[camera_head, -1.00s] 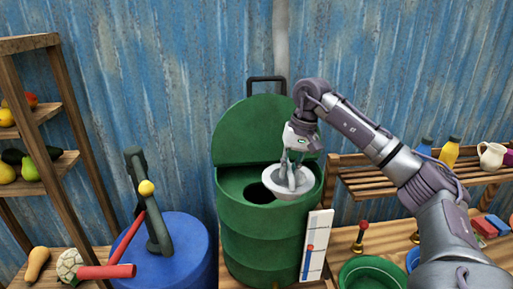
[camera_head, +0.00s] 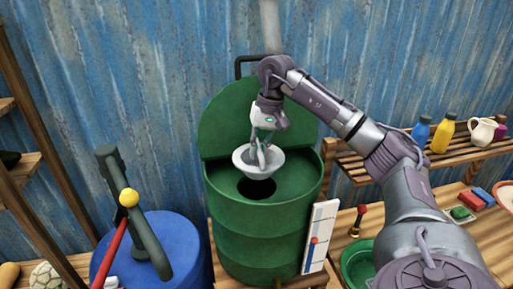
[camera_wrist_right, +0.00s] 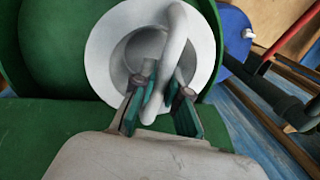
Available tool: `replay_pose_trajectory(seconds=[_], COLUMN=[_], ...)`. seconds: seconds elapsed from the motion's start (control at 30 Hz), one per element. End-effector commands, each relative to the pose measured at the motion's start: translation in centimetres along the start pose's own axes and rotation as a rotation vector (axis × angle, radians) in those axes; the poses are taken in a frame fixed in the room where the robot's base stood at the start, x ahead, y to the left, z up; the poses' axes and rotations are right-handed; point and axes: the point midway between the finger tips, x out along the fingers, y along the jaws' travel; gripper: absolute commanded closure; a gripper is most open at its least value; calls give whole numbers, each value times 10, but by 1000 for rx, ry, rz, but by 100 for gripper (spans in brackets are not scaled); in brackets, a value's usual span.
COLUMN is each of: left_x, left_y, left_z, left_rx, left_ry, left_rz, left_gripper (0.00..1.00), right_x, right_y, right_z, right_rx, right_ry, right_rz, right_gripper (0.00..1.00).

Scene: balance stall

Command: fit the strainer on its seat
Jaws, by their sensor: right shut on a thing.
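The strainer (camera_head: 277,160) is a pale grey bowl with a flat rim and an arched handle. It also fills the middle of the right wrist view (camera_wrist_right: 101,52). My right gripper (camera_head: 263,143) is shut on its handle and holds it above the green drum (camera_head: 262,235). The seat appears to be the round dark hole (camera_head: 257,188) in the drum's top. The strainer hangs over the back part of this hole, and the front part of the hole shows below it. The wrist view hides the hole. My left gripper is not in view.
The drum's round lid (camera_head: 225,125) stands up behind the opening. A white gauge board (camera_head: 319,236) leans at the drum's right. A blue drum (camera_head: 185,255) with a dark pump and red lever stands left. A slatted shelf (camera_head: 360,165) with bottles is at right.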

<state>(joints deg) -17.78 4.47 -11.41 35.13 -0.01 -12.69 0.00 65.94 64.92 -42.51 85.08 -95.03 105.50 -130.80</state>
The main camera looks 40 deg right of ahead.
Motion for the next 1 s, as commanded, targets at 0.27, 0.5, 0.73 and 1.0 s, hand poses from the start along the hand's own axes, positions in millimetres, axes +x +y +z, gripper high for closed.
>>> replay_pose_trajectory(seconds=[0.27,0.5,0.73,1.0], left_x=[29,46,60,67], left_y=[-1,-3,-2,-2], left_z=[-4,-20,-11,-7], left_rx=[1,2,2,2], left_ry=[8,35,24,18], left_rz=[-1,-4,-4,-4], left_gripper=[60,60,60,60], right_x=[32,55,77,87], right_y=[6,11,15,17], right_z=[0,0,0,0], right_rx=[-1,0,-1,-1], right_ry=[0,0,0,1], right_rz=[0,0,0,-1], right_gripper=[100,100,100,100])
